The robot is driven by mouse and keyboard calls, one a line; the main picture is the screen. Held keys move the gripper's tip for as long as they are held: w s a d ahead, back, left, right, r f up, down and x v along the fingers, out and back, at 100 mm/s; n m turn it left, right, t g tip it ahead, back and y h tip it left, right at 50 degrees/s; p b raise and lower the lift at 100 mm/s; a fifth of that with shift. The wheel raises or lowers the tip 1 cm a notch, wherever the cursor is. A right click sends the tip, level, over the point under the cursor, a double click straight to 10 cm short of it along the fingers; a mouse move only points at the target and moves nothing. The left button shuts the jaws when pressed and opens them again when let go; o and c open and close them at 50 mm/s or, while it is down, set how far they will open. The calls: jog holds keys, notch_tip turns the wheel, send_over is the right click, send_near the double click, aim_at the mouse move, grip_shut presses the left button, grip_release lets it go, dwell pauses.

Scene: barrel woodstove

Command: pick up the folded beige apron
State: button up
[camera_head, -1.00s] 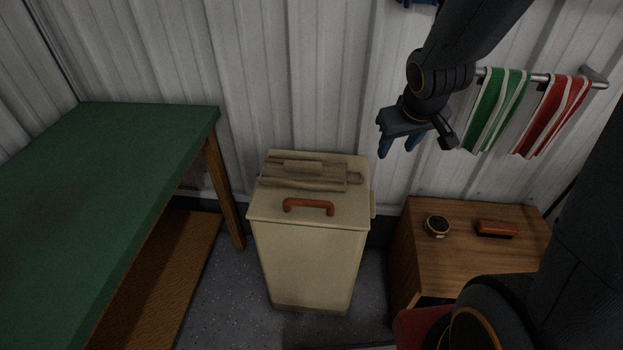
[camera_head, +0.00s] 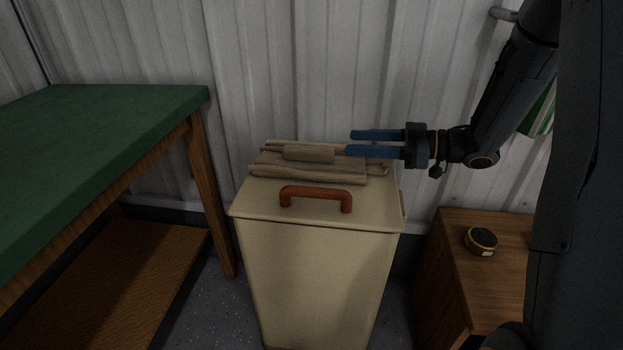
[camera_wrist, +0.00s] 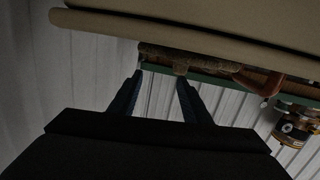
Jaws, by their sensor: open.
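The folded beige apron (camera_head: 307,170) lies on the lid of a beige bin (camera_head: 318,270), behind the bin's orange-brown handle (camera_head: 315,194). A small rolled or folded piece sits on top of it. My gripper (camera_head: 350,142) is open and level, with its blue fingers pointing left. The fingertips are at the apron's right end, close to it; I cannot tell whether they touch. In the wrist view, the apron (camera_wrist: 185,56) shows just beyond the two fingertips, under the beige band of the bin, with the handle (camera_wrist: 272,84) to its right.
A green-topped table (camera_head: 95,130) with a wooden lower shelf (camera_head: 110,280) stands at the left. A wooden cabinet (camera_head: 500,260) with a dark round tin (camera_head: 481,241) is at the right. A ribbed metal wall (camera_head: 290,70) stands close behind the bin.

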aim_at(332, 154)
jog(key=shift+s+d+f+n+g+y+b, duration=0.25)
jog(key=shift+s+f+n+g+y+b, duration=0.2)
jog(key=shift+s+f+g+y, duration=0.3)
jog(key=shift+s+a, duration=0.15)
jog(key=shift+s, duration=0.15)
jog(key=x, duration=0.2)
jog(key=b+x, duration=0.1)
jog(key=x, duration=0.2)
jog(key=s+b+x, duration=0.1)
jog(key=x, duration=0.1)
jog(key=shift+w+a+f, duration=0.1)
jog(key=shift+a, duration=0.25)
grip_shut()
